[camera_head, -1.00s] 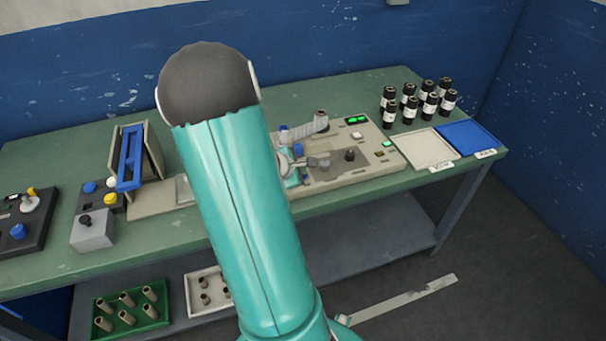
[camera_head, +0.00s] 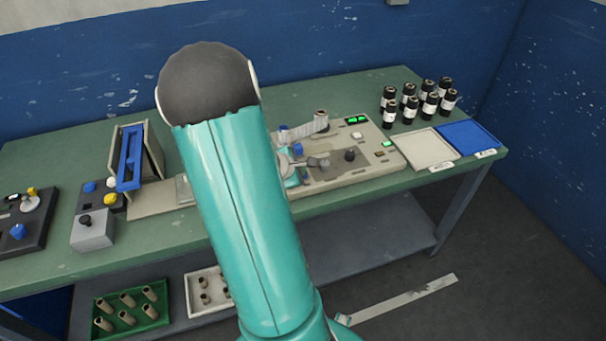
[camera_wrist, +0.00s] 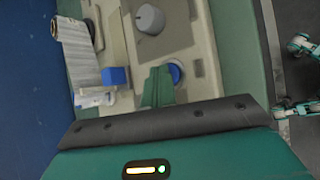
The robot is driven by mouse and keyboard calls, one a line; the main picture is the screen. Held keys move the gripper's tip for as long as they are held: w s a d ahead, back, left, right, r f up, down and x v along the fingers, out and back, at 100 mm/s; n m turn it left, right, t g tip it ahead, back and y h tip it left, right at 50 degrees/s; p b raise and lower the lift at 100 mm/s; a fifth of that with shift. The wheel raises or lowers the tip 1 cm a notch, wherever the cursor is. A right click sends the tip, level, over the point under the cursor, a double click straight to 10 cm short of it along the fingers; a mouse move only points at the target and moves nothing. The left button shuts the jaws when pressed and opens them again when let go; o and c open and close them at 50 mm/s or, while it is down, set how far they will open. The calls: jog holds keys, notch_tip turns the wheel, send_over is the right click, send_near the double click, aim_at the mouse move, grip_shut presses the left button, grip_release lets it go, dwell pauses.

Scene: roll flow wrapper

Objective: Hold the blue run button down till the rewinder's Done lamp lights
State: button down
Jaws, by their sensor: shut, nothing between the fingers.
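The rewinder (camera_head: 375,163) is a beige machine on the green bench, seen right of my arm. In the wrist view, a round blue button (camera_wrist: 175,73) sits on its panel. My gripper (camera_wrist: 159,71) is shut and empty, with its fingertips at the button's left side, partly covering it. I cannot tell whether the button is pressed down. In the head view, my arm hides the button and most of the gripper. A small green light (camera_head: 387,143) glows on the panel's right side, and a green display (camera_head: 357,119) is lit at the back. Labels are too small to read.
A blue block (camera_wrist: 115,77) and a film roll (camera_wrist: 70,28) stand near the gripper, with a grey knob (camera_wrist: 150,18) beyond.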

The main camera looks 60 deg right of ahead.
jog(key=shift+r, duration=0.85)
jog(key=shift+r, duration=2.5)
